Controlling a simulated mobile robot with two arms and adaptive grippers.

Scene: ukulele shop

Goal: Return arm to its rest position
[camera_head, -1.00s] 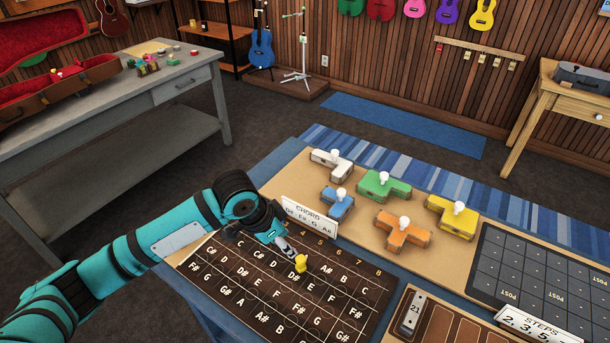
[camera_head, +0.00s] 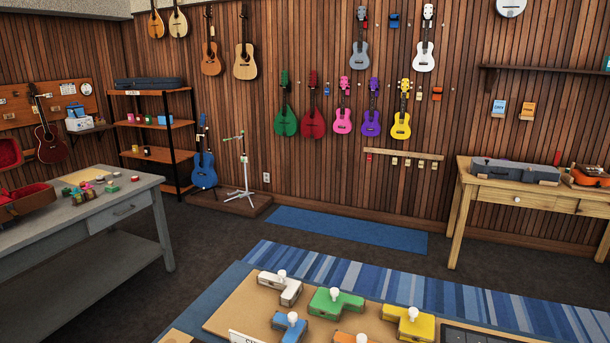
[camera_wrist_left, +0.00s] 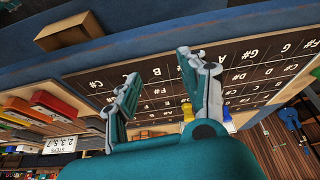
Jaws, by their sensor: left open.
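My left gripper (camera_wrist_left: 158,66) shows in the left wrist view with its two fingers spread and nothing held between them. Behind the fingers lies the dark fretboard chart (camera_wrist_left: 240,62) with white note letters. My right gripper is in neither view.
Blocks with white knobs, including a green one (camera_head: 335,303) and a yellow one (camera_head: 409,323), sit on the tan board (camera_head: 236,306). A grey workbench (camera_head: 135,188) stands left, a wooden table (camera_head: 468,182) right. Dark floor (camera_head: 215,245) between them is clear. Ukuleles hang on the wall.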

